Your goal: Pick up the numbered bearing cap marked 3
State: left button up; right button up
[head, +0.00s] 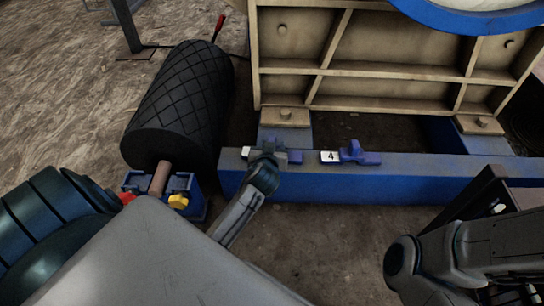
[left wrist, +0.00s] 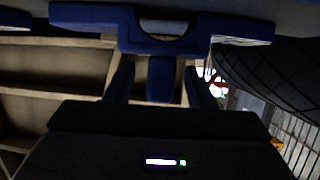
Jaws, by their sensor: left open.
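A blue bearing cap (head: 293,156) sits on the blue beam, with a white label (head: 246,152) at its left whose number I cannot read. My left gripper (head: 268,157) is over this cap and hides part of it. In the left wrist view the cap (left wrist: 160,45) shows its half-round cutout, and its narrow stem lies between the two open fingers (left wrist: 160,85). I cannot tell whether the fingers touch it. A second blue cap (head: 358,153) stands to the right beside a label marked 4 (head: 330,156).
The blue beam (head: 430,167) runs across below a large ribbed beige frame (head: 370,45). A black ribbed roller (head: 180,105) stands at left, with a brown shaft (head: 160,178) and a yellow bolt (head: 178,201) near it. Bare floor lies in front of the beam.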

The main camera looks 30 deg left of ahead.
pick_arm(q)
jog(key=shift+w+a+f, duration=0.2)
jog(key=shift+w+a, duration=0.05)
jog(key=shift+w, duration=0.2)
grip_shut()
jog(key=shift+r, duration=0.1)
